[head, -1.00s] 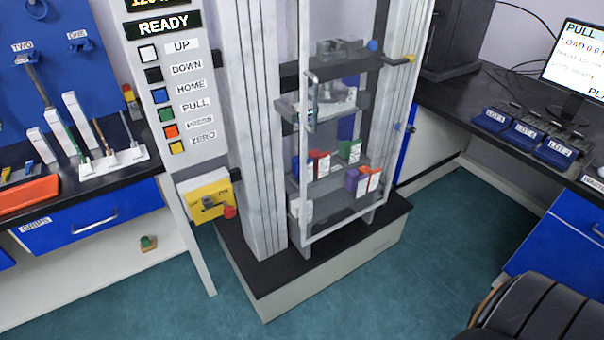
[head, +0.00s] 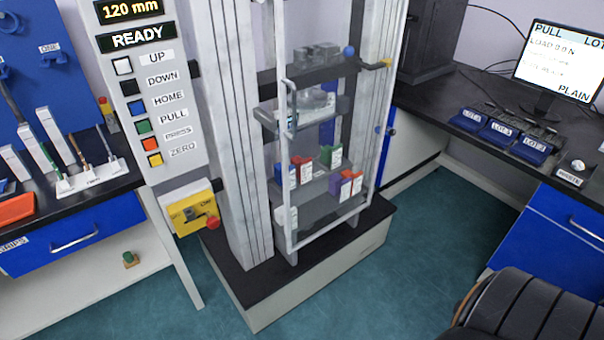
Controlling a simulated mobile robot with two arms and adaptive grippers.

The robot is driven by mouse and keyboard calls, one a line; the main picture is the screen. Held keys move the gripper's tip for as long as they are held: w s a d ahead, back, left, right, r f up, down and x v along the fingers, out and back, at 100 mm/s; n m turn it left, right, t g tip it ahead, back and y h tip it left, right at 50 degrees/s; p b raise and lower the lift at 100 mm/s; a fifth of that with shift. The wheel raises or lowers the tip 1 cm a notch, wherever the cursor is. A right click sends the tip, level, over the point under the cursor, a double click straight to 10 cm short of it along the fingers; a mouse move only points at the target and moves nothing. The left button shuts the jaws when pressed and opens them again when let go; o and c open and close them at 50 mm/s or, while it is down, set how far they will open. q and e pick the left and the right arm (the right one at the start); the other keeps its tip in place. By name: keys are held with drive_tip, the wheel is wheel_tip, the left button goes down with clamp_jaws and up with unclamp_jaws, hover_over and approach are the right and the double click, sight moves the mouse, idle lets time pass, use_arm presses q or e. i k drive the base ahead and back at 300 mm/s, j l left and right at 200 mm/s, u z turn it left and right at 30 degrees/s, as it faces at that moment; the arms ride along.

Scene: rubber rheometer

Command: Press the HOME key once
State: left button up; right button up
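The HOME key is a small blue square button (head: 137,107) on the grey control panel (head: 187,150), beside a label reading HOME. It sits below the black DOWN key (head: 130,86) and above the green PULL key (head: 143,126). The panel's displays (head: 137,38) read 120 mm and READY. Neither of my grippers is in the head view. Nothing covers the HOME key.
A yellow switch box (head: 182,213) with a red knob (head: 212,223) sits below the panel. To the right stands the test frame with a clear guard door (head: 287,160). Benches with drawers flank it at left and right.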

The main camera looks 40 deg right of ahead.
sight(137, 108)
drive_tip(key=l+u, duration=0.15)
drive_tip(key=l, duration=0.35)
drive_tip(key=l+u, duration=0.2)
drive_tip(key=l, duration=0.3)
drive_tip(key=k+l+u, duration=0.15)
drive_tip(key=l, duration=0.35)
